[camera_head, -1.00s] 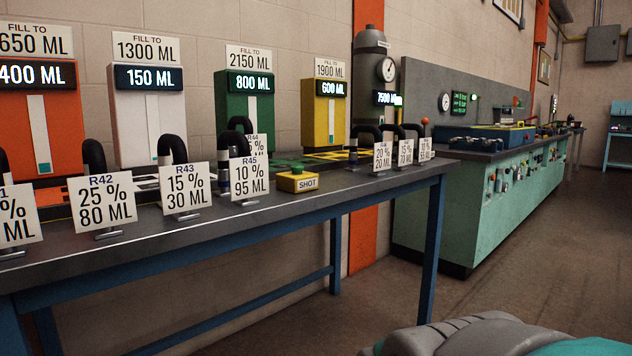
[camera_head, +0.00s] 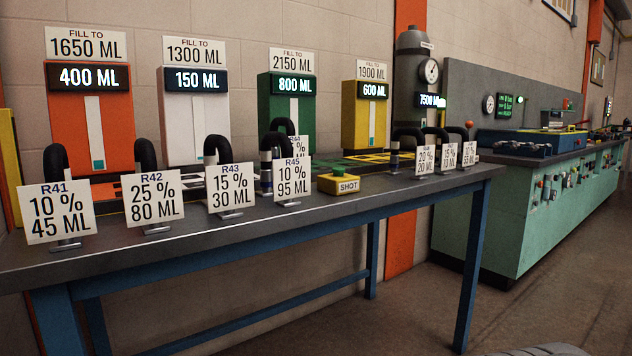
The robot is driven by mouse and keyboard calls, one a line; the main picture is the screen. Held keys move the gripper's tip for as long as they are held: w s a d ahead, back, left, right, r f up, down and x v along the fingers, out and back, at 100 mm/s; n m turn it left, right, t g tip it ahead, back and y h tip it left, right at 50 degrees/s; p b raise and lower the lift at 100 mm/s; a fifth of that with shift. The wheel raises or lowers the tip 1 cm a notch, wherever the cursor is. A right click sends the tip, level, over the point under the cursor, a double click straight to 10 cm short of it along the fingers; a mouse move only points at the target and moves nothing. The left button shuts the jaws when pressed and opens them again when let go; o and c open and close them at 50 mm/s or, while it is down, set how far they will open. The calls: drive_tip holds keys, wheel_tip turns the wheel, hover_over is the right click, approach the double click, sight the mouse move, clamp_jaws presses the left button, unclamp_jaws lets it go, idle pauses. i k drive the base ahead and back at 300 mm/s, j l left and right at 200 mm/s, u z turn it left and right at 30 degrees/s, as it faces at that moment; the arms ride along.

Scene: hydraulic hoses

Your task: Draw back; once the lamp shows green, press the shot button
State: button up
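The shot button is a small yellow box (camera_head: 338,184) with a white SHOT label, near the front edge of the dark table. My gripper is not in view.
The table (camera_head: 300,227) holds black hoses behind white cards, such as R45 (camera_head: 292,179). Behind them stand orange (camera_head: 65,120), white (camera_head: 176,130), green (camera_head: 276,112) and yellow (camera_head: 352,115) units. Open floor (camera_head: 560,280) lies at the right, beside a teal bench (camera_head: 490,210).

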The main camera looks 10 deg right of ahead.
sight(338, 171)
drive_tip(key=i+l+u, duration=0.2)
drive_tip(key=l+u, duration=0.3)
drive_tip(key=l, duration=0.45)
drive_tip(key=l+u, duration=0.5)
drive_tip(key=l, duration=0.5)
drive_tip(key=i, duration=0.05)
